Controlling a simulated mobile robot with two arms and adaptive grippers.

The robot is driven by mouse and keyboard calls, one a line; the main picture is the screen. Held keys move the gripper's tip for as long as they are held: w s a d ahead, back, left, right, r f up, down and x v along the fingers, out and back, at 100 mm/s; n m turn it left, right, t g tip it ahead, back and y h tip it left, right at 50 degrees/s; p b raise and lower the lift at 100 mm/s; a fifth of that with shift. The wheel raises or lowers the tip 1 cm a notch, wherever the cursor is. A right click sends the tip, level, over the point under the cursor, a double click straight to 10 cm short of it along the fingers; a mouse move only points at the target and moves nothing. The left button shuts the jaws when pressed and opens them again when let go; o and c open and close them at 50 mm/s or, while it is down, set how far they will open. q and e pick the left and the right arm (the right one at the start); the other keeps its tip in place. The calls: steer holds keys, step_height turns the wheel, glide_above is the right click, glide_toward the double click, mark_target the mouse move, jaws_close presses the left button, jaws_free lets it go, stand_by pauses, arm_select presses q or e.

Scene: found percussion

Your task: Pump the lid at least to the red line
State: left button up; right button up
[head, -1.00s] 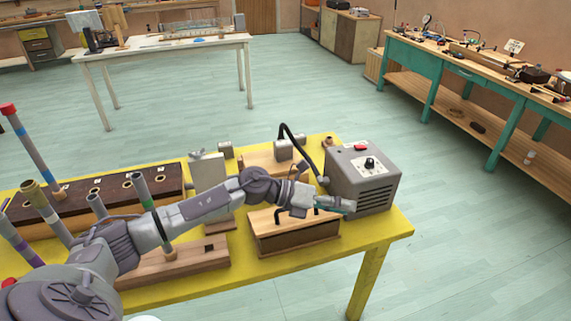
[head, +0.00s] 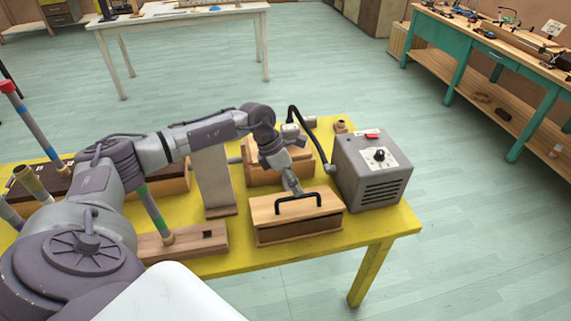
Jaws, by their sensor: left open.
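The wooden lid (head: 275,213) has a black bar handle and sits on a low wooden box (head: 300,231) near the front edge of the yellow table. My left gripper (head: 294,188) points down just behind the handle, over the lid's far side. It is open and looks empty. I cannot tell whether its fingertips touch the handle or the lid. I cannot make out a red line on the box. My right gripper is out of view.
A grey machine (head: 372,170) with a dial and red switch stands right of the box. A black hose arches behind my left gripper. A grey upright panel (head: 211,180) and colored tubes (head: 155,214) stand to the left. A bare yellow strip (head: 290,257) lies in front.

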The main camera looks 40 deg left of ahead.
mark_target(302, 197)
arm_select(q)
steer(key=x, duration=0.4)
steer(key=shift+d+f+p, duration=0.1)
steer(key=shift+p, duration=0.25)
steer(key=shift+x, duration=0.8)
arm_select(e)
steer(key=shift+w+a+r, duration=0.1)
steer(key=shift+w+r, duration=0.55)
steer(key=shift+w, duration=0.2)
arm_select(q)
jaws_close()
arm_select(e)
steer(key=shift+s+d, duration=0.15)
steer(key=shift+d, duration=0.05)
